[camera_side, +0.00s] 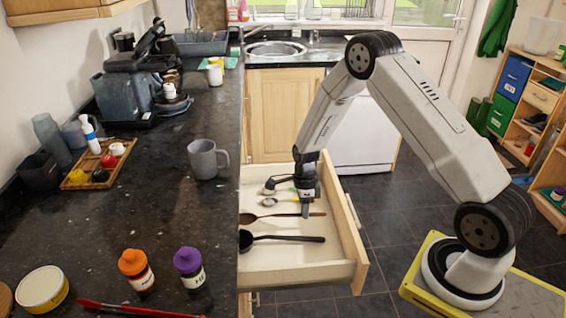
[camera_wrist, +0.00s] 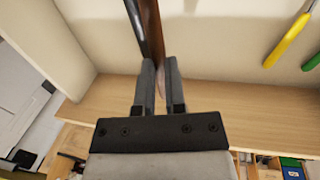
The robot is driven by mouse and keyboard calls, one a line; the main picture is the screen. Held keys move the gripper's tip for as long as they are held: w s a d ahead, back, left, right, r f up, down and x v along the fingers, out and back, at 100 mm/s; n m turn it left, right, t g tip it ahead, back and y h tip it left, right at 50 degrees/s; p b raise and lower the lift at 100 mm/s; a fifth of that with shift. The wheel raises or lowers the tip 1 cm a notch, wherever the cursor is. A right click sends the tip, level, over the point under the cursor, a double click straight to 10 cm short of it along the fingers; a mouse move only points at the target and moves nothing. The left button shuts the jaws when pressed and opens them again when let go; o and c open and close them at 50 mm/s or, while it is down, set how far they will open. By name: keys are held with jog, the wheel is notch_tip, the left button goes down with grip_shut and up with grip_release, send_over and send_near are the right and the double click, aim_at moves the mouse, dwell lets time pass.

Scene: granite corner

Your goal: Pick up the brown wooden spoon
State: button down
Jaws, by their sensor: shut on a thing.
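The brown wooden spoon (camera_side: 272,216) is in the open drawer (camera_side: 300,262), its bowl toward the counter side and its handle pointing right. My gripper (camera_side: 305,213) reaches down into the drawer, with its fingers at the handle. In the wrist view, the fingers (camera_wrist: 157,90) are shut on the dark brown handle (camera_wrist: 151,35), which runs up out of the picture. The spoon's bowl is not in the wrist view. I cannot tell whether the spoon touches the drawer floor.
A black ladle (camera_side: 290,239) lies nearer the camera in the drawer; metal utensils (camera_side: 272,202) lie behind. The wrist view shows a yellow handle (camera_wrist: 288,42). The drawer's front panel (camera_side: 347,225) stands to my gripper's right. A grey mug (camera_side: 203,159) stands on the counter.

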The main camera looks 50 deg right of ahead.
jog(key=shift+w+d, duration=3.1)
jog(key=w+d+r+n+t+h, duration=0.1)
jog(key=w+r+n+h, duration=0.5)
jog(key=r, duration=0.6)
jog(key=w+d+r+n+t+h, duration=0.1)
jog(key=w+r+n+h, duration=0.5)
jog(key=r, duration=0.6)
jog(key=w+a+r+n+t+h, duration=0.2)
jog(key=w+a+r+t, duration=0.2)
jog(key=a+r, duration=0.6)
jog(key=w+a+r+n+t+h, duration=0.1)
jog(key=w+a+r+t, duration=0.4)
jog(key=a+r, duration=0.5)
jog(key=shift+w+a+n+t+h, duration=0.15)
jog(key=shift+a+n+t+h, duration=0.25)
jog(key=shift+a+h, duration=0.35)
jog(key=shift+f, duration=0.15)
